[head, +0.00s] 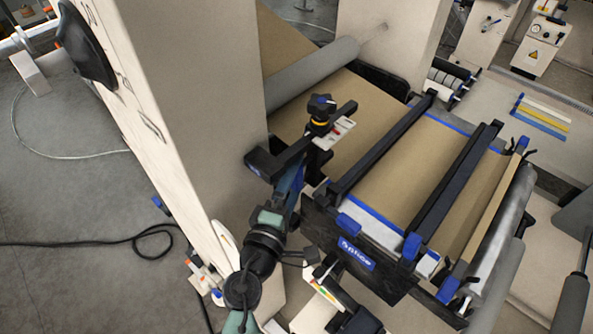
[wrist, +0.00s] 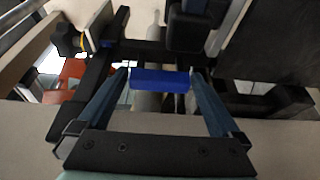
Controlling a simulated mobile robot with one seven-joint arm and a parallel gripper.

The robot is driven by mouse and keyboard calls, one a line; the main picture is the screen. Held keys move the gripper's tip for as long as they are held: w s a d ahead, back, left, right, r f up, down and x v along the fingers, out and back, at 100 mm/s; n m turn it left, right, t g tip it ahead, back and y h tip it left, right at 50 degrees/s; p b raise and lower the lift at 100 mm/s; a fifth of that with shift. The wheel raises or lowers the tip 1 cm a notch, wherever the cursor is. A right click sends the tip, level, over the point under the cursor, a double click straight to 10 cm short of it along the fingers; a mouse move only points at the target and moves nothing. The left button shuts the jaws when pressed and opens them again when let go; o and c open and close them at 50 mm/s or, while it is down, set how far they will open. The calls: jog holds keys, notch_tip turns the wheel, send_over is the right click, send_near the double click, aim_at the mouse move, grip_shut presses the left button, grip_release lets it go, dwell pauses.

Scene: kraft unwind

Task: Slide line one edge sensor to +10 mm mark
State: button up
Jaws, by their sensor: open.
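The edge sensor assembly stands beside the brown web at the near side of the machine in the head view. It has a black bracket (head: 276,162), a black knob (head: 321,104) on a yellow collar and a pale scale plate (head: 338,131) with a red mark. The scale's figures are too small to read. My gripper (head: 298,168) is at the bracket, partly hidden by it. In the wrist view my gripper (wrist: 161,73) is open, its fingers either side of a blue block (wrist: 160,80). I cannot tell if they touch it. The knob (wrist: 69,38) is upper left there.
A pale machine column (head: 190,100) rises close left of my arm. The splice table (head: 350,252), with black bars and blue edges, lies to the right. A grey roller (head: 313,75) crosses behind the sensor. Open floor (head: 60,190) with a black cable is at left.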

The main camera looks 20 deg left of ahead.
jog(key=shift+w, duration=0.45)
jog(key=shift+w, duration=0.1)
grip_shut()
